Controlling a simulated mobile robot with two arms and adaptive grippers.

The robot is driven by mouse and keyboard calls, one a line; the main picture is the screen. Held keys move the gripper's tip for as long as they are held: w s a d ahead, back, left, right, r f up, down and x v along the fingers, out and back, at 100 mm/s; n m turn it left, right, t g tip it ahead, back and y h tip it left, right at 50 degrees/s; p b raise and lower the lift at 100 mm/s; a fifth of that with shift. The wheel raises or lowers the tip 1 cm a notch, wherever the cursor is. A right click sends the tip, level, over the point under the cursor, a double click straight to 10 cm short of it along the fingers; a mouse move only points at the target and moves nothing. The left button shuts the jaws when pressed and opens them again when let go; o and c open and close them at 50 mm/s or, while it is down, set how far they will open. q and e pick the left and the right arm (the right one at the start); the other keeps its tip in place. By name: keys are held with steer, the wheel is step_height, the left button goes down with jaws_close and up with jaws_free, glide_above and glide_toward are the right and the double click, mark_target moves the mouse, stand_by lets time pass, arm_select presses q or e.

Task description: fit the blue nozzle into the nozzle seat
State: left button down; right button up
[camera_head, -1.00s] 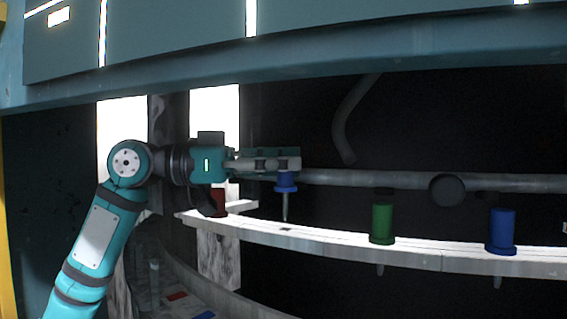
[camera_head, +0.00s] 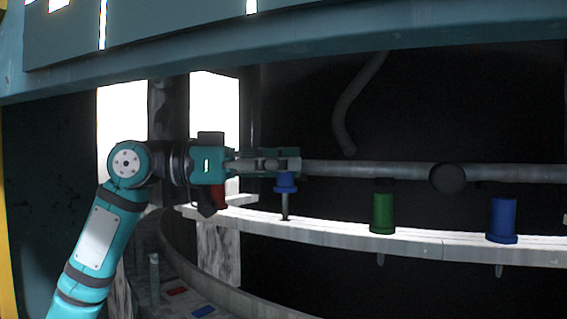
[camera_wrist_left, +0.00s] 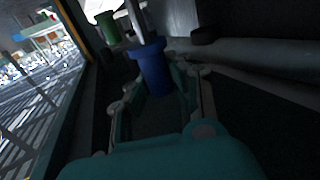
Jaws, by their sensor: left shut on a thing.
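My left gripper (camera_head: 288,165) is shut on the blue nozzle (camera_head: 286,184) and holds it upright over the pale curved shelf, collar below the fingers. Its thin tip points down and meets the shelf at the dark nozzle seat (camera_head: 285,219); I cannot tell how far it is in. In the left wrist view the blue nozzle (camera_wrist_left: 151,68) sits between the fingertips (camera_wrist_left: 157,85), its thin stem pointing away from the camera. My right gripper is not in view.
A green nozzle (camera_head: 382,212) and another blue nozzle (camera_head: 502,219) stand in the shelf (camera_head: 345,232) to the right. A red nozzle (camera_head: 220,196) is partly hidden by my left gripper. A grey horizontal pipe (camera_head: 400,173) runs behind. The shelf between the held and green nozzles is clear.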

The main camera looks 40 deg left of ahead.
mark_target(283, 186)
arm_select(q)
steer(key=shift+f+b, duration=1.85)
steer(key=shift+f, duration=0.25)
steer(key=c, duration=1.1)
jaws_free()
steer(key=v, duration=1.2)
steer(key=shift+s, duration=0.1)
